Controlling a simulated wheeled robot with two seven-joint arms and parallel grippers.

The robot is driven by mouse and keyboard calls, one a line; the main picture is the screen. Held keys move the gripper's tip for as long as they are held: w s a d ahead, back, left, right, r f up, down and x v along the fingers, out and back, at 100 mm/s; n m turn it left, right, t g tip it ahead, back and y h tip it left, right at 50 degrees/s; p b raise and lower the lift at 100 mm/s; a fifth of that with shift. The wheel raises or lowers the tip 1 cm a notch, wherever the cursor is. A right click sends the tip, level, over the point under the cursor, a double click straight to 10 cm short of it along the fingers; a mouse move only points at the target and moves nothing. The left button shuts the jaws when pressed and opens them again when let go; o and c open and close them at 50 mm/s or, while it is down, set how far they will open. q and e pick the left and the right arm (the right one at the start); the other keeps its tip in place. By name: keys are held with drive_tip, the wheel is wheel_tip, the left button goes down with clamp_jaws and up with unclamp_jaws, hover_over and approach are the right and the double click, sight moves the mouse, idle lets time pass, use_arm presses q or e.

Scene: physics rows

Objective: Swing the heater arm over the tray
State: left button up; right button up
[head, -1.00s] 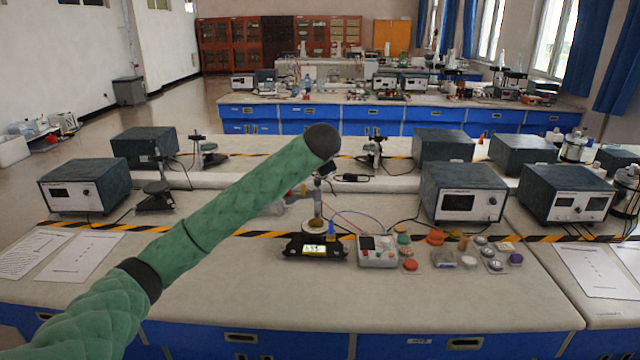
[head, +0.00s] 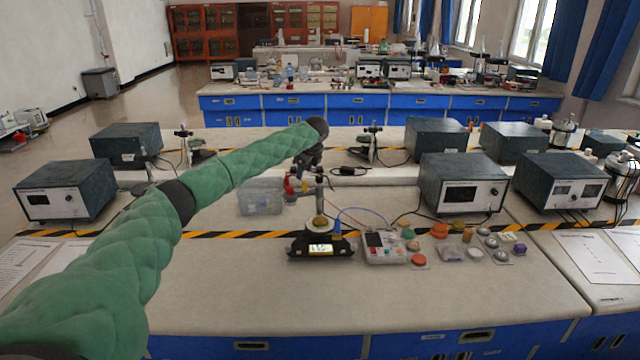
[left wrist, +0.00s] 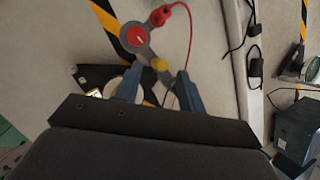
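The heater arm (left wrist: 148,52) is a grey bar in the left wrist view, with a round red-faced hub at one end and a yellow knob (left wrist: 160,65) at the other. A red plug with a red cable is beside the hub. My left gripper (left wrist: 160,72) is open, its blue fingers on either side of the yellow knob; contact cannot be told. In the head view my left gripper (head: 308,162) is above and behind the black unit (head: 322,246) with a lit display. The pale round tray (head: 319,228) sits on that unit. My right gripper is not in view.
A clear bin (head: 262,197) stands left of the unit. A grey control box (head: 383,247) and several small coloured pots are to its right. Grey instrument boxes (head: 462,185) stand farther right and left. The front of the bench (head: 380,295) is clear.

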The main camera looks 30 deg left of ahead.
sight(305, 182)
use_arm(q)
drive_tip(key=m, duration=0.4)
drive_tip(key=f+m, duration=0.1)
drive_tip(key=m, duration=0.1)
drive_tip(key=shift+w+d+h, duration=0.25)
drive_tip(key=shift+d+h, duration=0.05)
drive_tip(key=shift+h, duration=0.1)
drive_tip(key=shift+p+x, duration=1.4)
drive_tip(key=shift+x, duration=2)
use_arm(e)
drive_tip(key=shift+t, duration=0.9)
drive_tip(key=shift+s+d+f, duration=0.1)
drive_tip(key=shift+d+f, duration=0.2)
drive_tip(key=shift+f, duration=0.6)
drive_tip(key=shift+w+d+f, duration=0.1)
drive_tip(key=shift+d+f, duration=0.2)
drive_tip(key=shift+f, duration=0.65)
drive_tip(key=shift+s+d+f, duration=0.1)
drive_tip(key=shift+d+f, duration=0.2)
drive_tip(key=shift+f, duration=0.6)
use_arm(q)
clamp_jaws()
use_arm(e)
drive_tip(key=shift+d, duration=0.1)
